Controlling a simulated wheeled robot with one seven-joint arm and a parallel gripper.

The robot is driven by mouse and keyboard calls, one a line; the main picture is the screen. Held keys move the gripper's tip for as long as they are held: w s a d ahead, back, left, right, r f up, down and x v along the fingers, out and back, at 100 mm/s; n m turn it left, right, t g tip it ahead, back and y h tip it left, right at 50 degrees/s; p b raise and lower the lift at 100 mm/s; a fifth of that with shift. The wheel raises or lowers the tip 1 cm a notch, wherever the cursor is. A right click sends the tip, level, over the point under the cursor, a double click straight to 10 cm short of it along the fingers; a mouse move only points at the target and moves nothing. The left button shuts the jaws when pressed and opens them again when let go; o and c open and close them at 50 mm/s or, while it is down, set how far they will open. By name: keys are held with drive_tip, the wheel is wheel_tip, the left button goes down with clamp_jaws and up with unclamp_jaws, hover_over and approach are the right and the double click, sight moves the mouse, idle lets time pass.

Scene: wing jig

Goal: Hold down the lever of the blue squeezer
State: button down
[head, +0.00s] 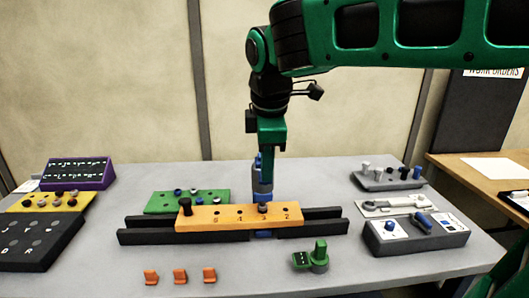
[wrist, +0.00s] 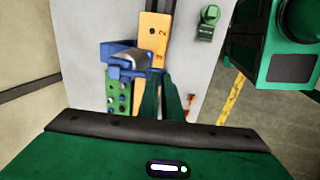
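The blue squeezer (head: 262,182) stands over the orange bar (head: 242,217), its grey tip at the bar's top face near the middle. In the wrist view the squeezer (wrist: 120,50) shows a blue body with a grey rounded part, beside the orange bar. My gripper (head: 265,153) points down at the squeezer's top. In the wrist view its green fingers (wrist: 159,76) are close together at the squeezer's near end, with some blue at the tips. Whether they grip or only touch it is hidden, and the lever cannot be made out clearly.
The bar rests on black rails (head: 150,236). A green block with pegs (head: 160,202) lies behind. A green device (head: 313,259) and orange clips (head: 180,275) lie in front. Grey panels (head: 415,242) stand right; a purple display (head: 77,173) stands left.

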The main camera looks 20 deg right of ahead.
drive_tip(key=shift+s+f, duration=0.1)
drive_tip(key=shift+f, duration=0.1)
idle(0.7)
drive_tip(key=v, duration=1.4)
drive_tip(key=shift+s+a, duration=0.25)
drive_tip(key=shift+s, duration=0.2)
drive_tip(key=s+d+f+m+g, duration=0.1)
drive_tip(key=s+d+f+m, duration=0.2)
drive_tip(key=d+f+m, duration=0.5)
drive_tip(key=s+d+f+m+g, duration=0.15)
drive_tip(key=d+f+m, duration=0.25)
drive_tip(key=d+f, duration=0.45)
drive_tip(key=s+d+f+m, duration=0.7)
drive_tip(key=s+f+m, duration=0.2)
drive_tip(key=s+f, duration=0.3)
drive_tip(key=shift+s+d+m+y, duration=0.2)
drive_tip(key=shift+s+m+y, duration=0.2)
drive_tip(key=shift+s, duration=0.1)
